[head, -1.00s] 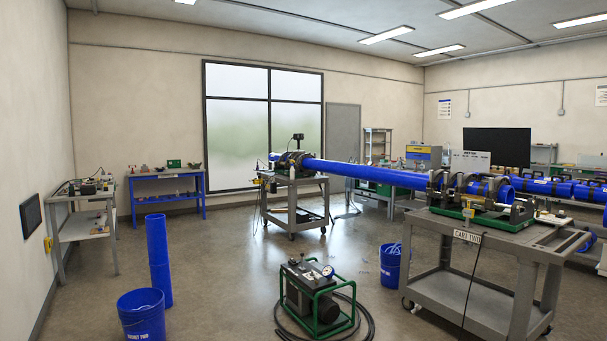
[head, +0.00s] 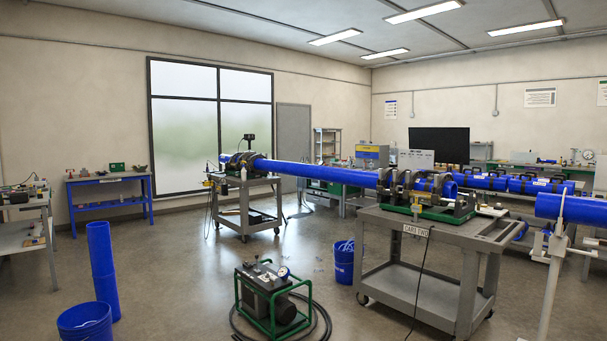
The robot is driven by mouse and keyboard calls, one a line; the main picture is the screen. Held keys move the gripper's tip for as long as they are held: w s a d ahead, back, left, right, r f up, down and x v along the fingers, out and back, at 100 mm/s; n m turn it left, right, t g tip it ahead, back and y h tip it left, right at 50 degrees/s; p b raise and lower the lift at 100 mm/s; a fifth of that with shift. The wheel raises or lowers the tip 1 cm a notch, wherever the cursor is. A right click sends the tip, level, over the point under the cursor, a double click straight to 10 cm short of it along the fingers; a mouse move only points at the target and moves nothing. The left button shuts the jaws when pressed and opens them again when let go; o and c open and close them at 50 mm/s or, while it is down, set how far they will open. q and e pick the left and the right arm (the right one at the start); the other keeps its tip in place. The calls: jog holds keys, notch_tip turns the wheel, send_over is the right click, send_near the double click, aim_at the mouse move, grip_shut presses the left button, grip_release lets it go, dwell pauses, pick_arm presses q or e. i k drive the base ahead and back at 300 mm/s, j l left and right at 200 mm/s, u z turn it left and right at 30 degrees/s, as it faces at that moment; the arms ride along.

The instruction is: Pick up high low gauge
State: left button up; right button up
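I cannot make out a high low gauge for certain in the head view. Small items too small to identify lie on the blue table (head: 108,178) by the back wall, on the grey bench (head: 30,222) at the left edge, and on the top of the grey cart marked CART TWO (head: 390,226). Neither of my grippers is in view.
A long blue pipe (head: 315,171) spans from the far cart (head: 231,209) to CART TWO. A green-framed pump (head: 272,298) with a hose, blue buckets (head: 86,323) and an upright blue pipe (head: 102,268) stand on the floor. A pipe stand (head: 556,260) is at right. Floor between is open.

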aim_at(416, 207)
jog(key=z, duration=0.35)
jog(key=i+z, duration=0.2)
jog(key=i, duration=3.25)
